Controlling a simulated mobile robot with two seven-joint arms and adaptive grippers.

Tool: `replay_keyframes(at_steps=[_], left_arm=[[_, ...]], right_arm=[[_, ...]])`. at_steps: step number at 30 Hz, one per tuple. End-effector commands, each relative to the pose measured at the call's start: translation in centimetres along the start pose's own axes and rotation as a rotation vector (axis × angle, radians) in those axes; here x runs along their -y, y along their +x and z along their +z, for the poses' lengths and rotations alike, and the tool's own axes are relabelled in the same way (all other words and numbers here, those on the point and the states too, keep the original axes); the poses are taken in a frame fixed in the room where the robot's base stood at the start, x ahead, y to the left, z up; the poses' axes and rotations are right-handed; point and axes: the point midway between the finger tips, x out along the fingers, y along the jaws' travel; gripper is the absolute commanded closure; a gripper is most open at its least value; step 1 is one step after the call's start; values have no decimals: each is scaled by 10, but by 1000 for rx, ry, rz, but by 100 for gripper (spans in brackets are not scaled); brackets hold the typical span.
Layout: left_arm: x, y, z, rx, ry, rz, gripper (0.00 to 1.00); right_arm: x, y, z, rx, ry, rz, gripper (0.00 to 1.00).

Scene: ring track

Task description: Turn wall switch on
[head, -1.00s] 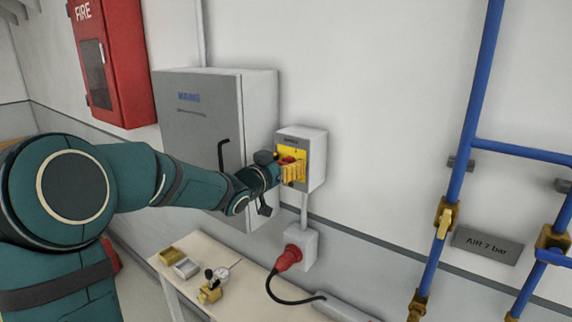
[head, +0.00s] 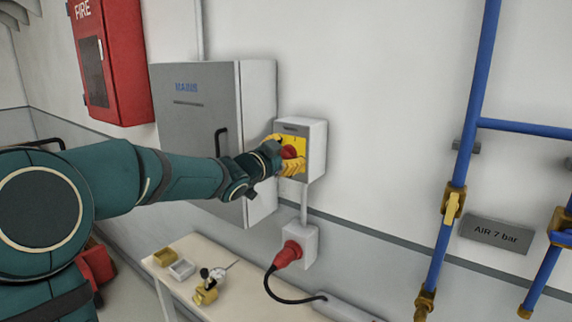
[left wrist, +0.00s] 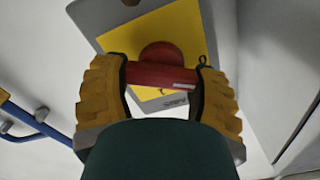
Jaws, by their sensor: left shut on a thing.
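The wall switch (head: 318,152) is a light grey box on the wall with a yellow plate and a red rotary handle (head: 288,152). In the left wrist view the red handle (left wrist: 160,75) lies crosswise over the yellow plate (left wrist: 182,38). My left gripper (head: 290,155) is at the front of the switch, with its yellow fingers on both sides of the handle. The wrist view shows the left gripper (left wrist: 162,80) shut on the two ends of the handle. The fingers hide part of the plate and its markings. My right gripper is not in view.
A grey MAINS cabinet (head: 195,135) with a black handle stands left of the switch. Below are a red plug (head: 288,254) in a socket and a bench (head: 180,244) with small items. Blue pipes (head: 462,165) run on the right wall.

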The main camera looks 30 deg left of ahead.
Motion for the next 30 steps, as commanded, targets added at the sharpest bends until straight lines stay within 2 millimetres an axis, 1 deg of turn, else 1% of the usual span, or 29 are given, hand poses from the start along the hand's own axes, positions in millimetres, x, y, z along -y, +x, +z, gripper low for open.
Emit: replay_keyframes(at_steps=[1, 3, 18, 24, 30], left_arm=[[-3, 0, 5, 3, 45, 1, 73], [-3, 0, 5, 4, 111, 1, 73], [-6, 0, 6, 5, 586, 3, 73], [-7, 0, 7, 6, 760, 4, 73], [-8, 0, 7, 5, 898, 5, 73]], right_arm=[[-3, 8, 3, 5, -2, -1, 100], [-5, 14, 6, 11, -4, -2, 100], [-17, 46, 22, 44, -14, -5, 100], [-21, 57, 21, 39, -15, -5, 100], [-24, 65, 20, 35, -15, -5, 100]])
